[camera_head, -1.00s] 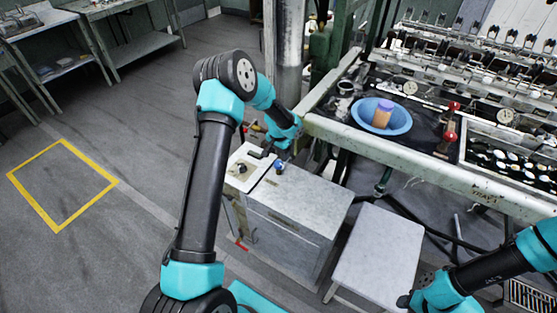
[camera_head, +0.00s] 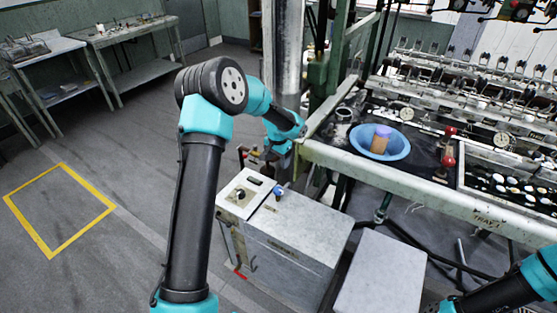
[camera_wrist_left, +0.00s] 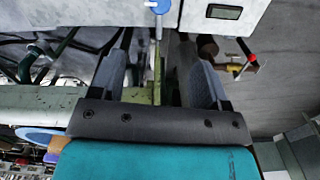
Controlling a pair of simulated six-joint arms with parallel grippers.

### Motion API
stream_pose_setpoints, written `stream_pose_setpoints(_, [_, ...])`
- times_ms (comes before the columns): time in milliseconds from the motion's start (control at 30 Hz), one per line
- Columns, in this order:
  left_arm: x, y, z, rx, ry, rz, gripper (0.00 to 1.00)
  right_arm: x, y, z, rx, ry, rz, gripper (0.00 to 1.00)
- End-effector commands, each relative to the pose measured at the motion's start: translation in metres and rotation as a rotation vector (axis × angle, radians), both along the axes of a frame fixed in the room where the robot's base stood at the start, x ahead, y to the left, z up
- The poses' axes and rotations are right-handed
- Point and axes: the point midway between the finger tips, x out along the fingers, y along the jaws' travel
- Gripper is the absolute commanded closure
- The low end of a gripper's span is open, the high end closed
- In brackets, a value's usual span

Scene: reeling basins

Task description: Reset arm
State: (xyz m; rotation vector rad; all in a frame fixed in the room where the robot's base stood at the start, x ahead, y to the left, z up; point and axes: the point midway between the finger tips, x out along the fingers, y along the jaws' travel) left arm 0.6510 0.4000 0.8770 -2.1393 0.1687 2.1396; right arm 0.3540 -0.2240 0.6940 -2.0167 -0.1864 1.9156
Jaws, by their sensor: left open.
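My left arm comes in from the lower left, and its gripper (camera_head: 272,158) hangs beside the front left corner of the machine bench. It is just behind the white-topped cabinet (camera_head: 300,222). In the left wrist view the two grey fingers of my left gripper (camera_wrist_left: 160,78) are apart with nothing held between them. The cabinet (camera_wrist_left: 185,14) shows at the top of that view, with a blue knob (camera_wrist_left: 158,6) on it. Part of my right arm (camera_head: 500,292) shows at the lower right; its gripper is out of the picture.
The machine bench (camera_head: 400,180) carries a blue basin (camera_head: 369,146) with a brown and purple cylinder (camera_head: 381,137) in it. A white-topped stool (camera_head: 382,275) stands in front. Red-handled valves (camera_wrist_left: 250,58) are close to my left gripper. Open floor (camera_head: 90,270) lies to the left.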

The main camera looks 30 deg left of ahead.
Motion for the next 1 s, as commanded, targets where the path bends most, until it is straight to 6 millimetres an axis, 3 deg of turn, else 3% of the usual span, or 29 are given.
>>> stream_pose_setpoints(267, [-0.002, -0.003, -0.004, -0.007, 0.000, -0.001, 0.30, 0.000, 0.000, 0.000, 0.000, 0.000, 0.000, 0.57])
stream_pose_setpoints(467, [-0.026, -0.035, -0.045, -0.086, -0.001, 0.000, 0.30, 0.000, 0.000, 0.000, 0.000, 0.000, 0.000, 0.57])
stream_pose_setpoints(567, [-0.052, -0.064, -0.079, -0.157, -0.001, 0.013, 0.30, 0.000, 0.000, 0.000, 0.000, 0.000, 0.000, 0.57])
stream_pose_setpoints(700, [-0.106, -0.107, -0.126, -0.258, -0.005, 0.060, 0.30, 0.000, 0.000, 0.000, 0.000, 0.000, 0.000, 0.57])
stream_pose_setpoints(900, [-0.193, -0.153, -0.169, -0.345, -0.007, 0.168, 0.30, 0.000, 0.000, 0.000, 0.000, 0.000, 0.000, 0.57])
stream_pose_setpoints(1000, [-0.237, -0.166, -0.179, -0.360, -0.009, 0.228, 0.30, 0.000, 0.000, 0.000, 0.000, 0.000, 0.000, 0.57])
